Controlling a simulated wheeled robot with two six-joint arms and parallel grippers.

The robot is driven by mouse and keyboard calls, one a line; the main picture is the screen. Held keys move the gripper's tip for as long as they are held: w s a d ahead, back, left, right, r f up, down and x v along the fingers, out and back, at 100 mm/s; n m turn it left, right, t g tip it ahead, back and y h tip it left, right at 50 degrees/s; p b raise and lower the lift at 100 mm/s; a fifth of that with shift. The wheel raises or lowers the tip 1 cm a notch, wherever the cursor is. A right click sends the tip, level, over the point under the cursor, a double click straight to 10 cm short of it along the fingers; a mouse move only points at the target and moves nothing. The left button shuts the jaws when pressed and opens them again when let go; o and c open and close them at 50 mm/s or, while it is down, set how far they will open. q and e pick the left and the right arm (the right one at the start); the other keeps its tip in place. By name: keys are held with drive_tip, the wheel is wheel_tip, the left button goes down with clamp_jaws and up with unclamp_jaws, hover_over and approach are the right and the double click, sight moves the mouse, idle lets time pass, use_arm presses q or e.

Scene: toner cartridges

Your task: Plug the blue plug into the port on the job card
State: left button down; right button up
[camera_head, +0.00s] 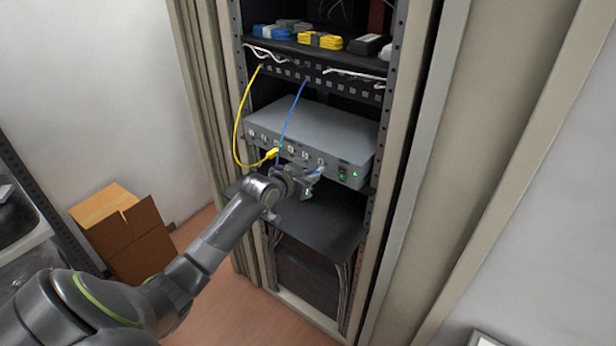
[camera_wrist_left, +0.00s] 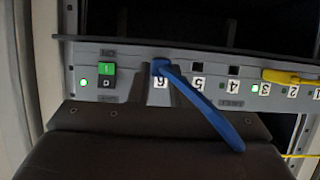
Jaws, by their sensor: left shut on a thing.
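The grey switch box (camera_head: 310,135) sits in the rack, with a row of numbered ports on its front. My left gripper (camera_head: 306,182) is close in front of the right part of that row. It is shut on the blue plug (camera_head: 318,171). In the left wrist view the box front looks turned upside down, and the blue plug (camera_wrist_left: 160,66) is at port 6, its cable (camera_wrist_left: 203,105) running down right. I cannot tell whether it is fully seated. No job card can be made out. My right gripper is not in view.
A yellow plug (camera_wrist_left: 285,77) is near port 3; its yellow cable (camera_head: 238,125) loops to the upper panel. A power switch (camera_wrist_left: 107,75) with a green light is beside port 6. A dark shelf (camera_head: 315,222) lies below the box. A cardboard box (camera_head: 125,235) stands left on the floor.

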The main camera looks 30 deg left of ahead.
use_arm(q)
drive_tip(key=shift+w+d+b, duration=0.1)
drive_tip(key=shift+w+b, duration=0.4)
drive_tip(key=shift+w, duration=0.45)
idle(0.5)
drive_tip(key=c, duration=1.3)
unclamp_jaws()
drive_tip(key=shift+w, duration=0.1)
drive_tip(key=shift+o, duration=0.2)
drive_tip(key=b+v, duration=0.2)
drive_tip(key=v, duration=1.5)
drive_tip(key=shift+s+b, duration=0.25)
drive_tip(key=shift+b, duration=0.15)
